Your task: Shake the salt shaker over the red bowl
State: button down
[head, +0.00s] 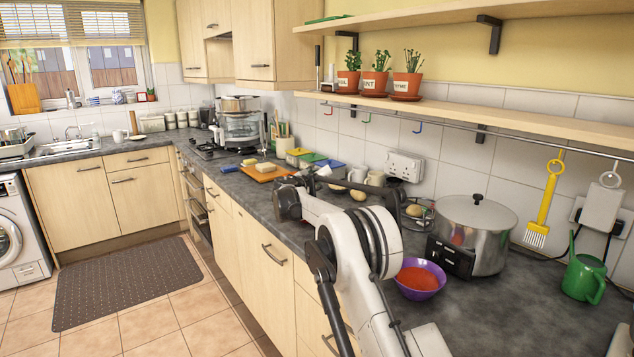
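A purple bowl (436,287) with red contents stands on the dark worktop in front of the steel pot; no bowl with a red outside shows. My arm reaches from the bottom right over the worktop. Its dark end with my gripper (302,184) is to the left of the bowl and well apart from it, near the chopping board. The fingers are too small and too covered by my arm to tell open from shut. I cannot make out a salt shaker for certain. A small whitish object (323,172) shows beside the arm's end, but I cannot tell what it is.
A large lidded steel pot (476,232) stands behind the bowl. A green watering can (584,279) is at the right. A chopping board (262,176) lies farther back. A shelf (500,116) with potted herbs overhangs the worktop. The worktop right of the bowl is clear.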

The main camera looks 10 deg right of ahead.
jog(key=shift+r, duration=0.6)
jog(key=shift+f, duration=0.2)
notch_tip(320, 180, down, 3)
jog(key=shift+b, duration=0.95)
jog(key=shift+r, duration=0.15)
jog(key=shift+r+p, duration=0.6)
jog(key=shift+r, duration=0.95)
jog(key=shift+f, duration=0.1)
